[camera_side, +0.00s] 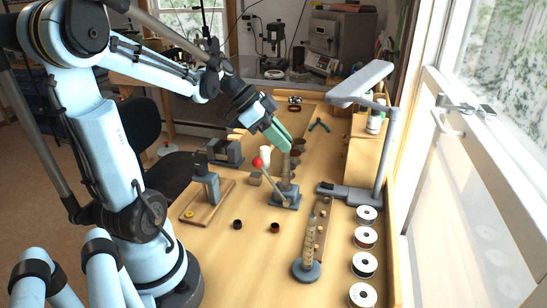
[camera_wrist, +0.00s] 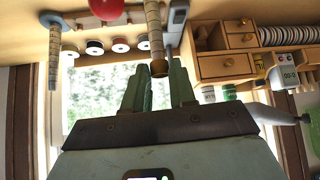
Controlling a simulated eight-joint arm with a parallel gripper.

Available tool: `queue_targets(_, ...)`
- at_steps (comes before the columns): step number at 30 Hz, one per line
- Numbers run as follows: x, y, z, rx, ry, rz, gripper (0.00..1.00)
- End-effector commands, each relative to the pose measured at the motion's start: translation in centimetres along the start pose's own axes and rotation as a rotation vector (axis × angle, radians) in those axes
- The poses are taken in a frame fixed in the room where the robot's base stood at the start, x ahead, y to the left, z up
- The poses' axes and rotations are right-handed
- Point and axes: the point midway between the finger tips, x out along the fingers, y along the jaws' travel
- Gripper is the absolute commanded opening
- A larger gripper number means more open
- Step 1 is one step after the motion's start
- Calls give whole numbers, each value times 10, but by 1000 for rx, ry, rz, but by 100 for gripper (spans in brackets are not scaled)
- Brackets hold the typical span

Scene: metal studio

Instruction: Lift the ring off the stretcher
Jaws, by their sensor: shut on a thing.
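The ring stretcher (camera_side: 285,199) stands mid-bench on a grey base, with an upright ribbed post and a tilted lever ending in a red ball (camera_side: 258,162). The red ball also shows at the top of the wrist view (camera_wrist: 106,8). My gripper (camera_side: 288,148) comes down from the upper left, its green fingers at the post's top. In the wrist view the post's brown-tipped end (camera_wrist: 159,68) appears between my fingers (camera_wrist: 160,80), which have a gap between them. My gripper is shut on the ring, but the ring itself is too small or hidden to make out.
A second ribbed stick (camera_side: 309,245) on a round base stands in front. White spools (camera_side: 364,238) line the right edge by the window. A grey lamp (camera_side: 375,82) stands right of the stretcher. A clamp on a wooden board (camera_side: 206,190) is left.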

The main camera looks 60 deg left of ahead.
Motion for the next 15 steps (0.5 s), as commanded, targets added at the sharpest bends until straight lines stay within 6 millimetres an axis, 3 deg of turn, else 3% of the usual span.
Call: queue_targets(15,-13,0,-11,0,0,0,2)
